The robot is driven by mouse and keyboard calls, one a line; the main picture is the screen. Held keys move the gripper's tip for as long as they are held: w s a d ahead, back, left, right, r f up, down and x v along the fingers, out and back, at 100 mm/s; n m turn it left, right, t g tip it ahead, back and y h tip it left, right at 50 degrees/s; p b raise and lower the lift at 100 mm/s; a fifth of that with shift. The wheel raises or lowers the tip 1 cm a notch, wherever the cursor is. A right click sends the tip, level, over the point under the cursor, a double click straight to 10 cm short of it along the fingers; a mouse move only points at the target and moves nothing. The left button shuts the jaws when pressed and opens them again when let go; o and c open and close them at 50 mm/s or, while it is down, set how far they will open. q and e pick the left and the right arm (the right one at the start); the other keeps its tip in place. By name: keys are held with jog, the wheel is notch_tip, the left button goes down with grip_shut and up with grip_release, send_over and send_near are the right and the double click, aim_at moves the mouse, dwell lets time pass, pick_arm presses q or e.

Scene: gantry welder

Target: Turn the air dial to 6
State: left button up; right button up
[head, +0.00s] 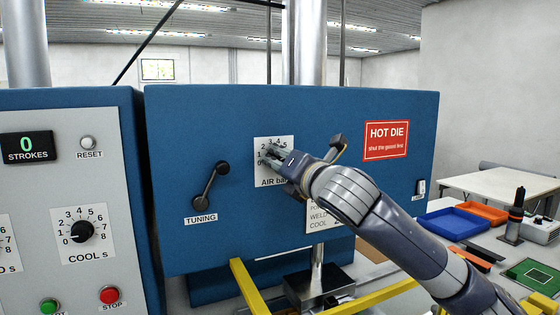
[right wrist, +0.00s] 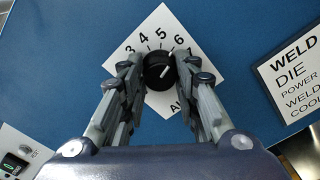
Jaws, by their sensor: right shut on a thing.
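The air dial is a round black knob (right wrist: 157,70) on a white plate (right wrist: 150,103) numbered along its upper side, on the blue panel. My right gripper (right wrist: 160,73) is shut on the knob, one finger on each side. In the right wrist view the knob's white mark points up and right, roughly toward the 6; I cannot tell whether it lines up exactly. In the head view the right gripper (head: 277,157) covers most of the knob on its plate (head: 262,175). My left gripper is not in view.
A tuning lever (head: 209,187) is left of the air plate. A dark-knobbed lever (head: 338,144) stands out just behind my right wrist. A cool dial (head: 82,231) is on the left cabinet. A yellow frame (head: 246,288) lies below the panel.

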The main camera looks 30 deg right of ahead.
jog(key=o, duration=1.1)
jog(key=shift+c, duration=0.2)
jog(key=shift+s, duration=0.1)
jog(key=s, duration=1.2)
jog(key=shift+a, duration=0.3)
